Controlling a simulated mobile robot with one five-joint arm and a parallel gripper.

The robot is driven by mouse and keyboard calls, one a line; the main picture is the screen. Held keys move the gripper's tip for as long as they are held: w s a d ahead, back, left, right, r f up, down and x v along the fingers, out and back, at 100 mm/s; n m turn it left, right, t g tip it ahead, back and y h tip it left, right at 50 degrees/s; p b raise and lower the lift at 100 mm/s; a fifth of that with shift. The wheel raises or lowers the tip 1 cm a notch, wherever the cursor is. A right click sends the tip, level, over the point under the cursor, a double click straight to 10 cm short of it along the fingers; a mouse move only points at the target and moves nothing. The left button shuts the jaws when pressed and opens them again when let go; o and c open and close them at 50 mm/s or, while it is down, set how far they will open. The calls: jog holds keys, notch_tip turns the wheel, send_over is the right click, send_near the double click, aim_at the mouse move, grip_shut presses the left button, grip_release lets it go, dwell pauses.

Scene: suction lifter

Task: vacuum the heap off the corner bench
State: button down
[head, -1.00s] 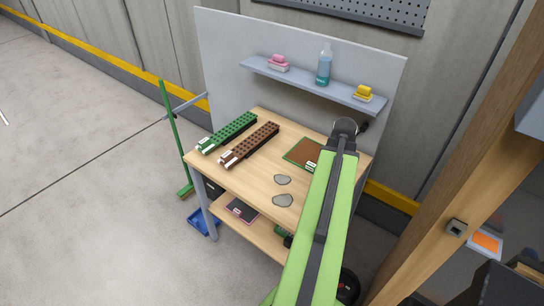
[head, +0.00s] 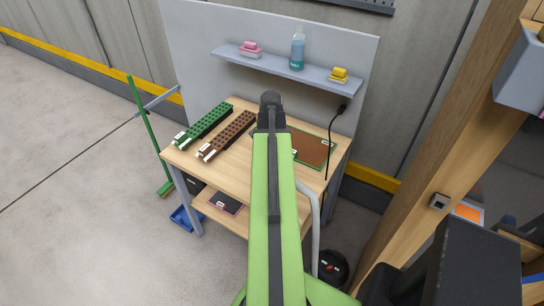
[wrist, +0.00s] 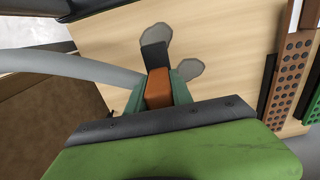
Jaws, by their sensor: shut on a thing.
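My gripper (wrist: 158,92) is shut on an orange-brown grip (wrist: 158,84) with a black nozzle (wrist: 155,56), over the wooden bench (wrist: 105,50). A grey hose (wrist: 75,68) runs left from it. Two flat grey patches, perhaps the heap, show beyond the fingers: one patch (wrist: 157,33) behind the nozzle tip, the other (wrist: 190,70) beside it. Whether the nozzle touches the bench I cannot tell. In the head view my arm hides the gripper and patches on the bench (head: 185,160). The hose (head: 315,205) drops to a round black vacuum (head: 332,268) on the floor.
Green (head: 205,122) and brown (head: 228,135) studded bars lie on the bench's left, and a green-edged brown mat (head: 315,150) on its right. A shelf (head: 280,66) holds a bottle (head: 297,50). A wooden post (head: 440,180) stands right. Open floor is left.

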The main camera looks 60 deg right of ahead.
jog(key=shift+f+b, duration=2.55)
jog(key=shift+b, duration=0.05)
jog(key=shift+r, duration=0.1)
jog(key=shift+s, duration=0.1)
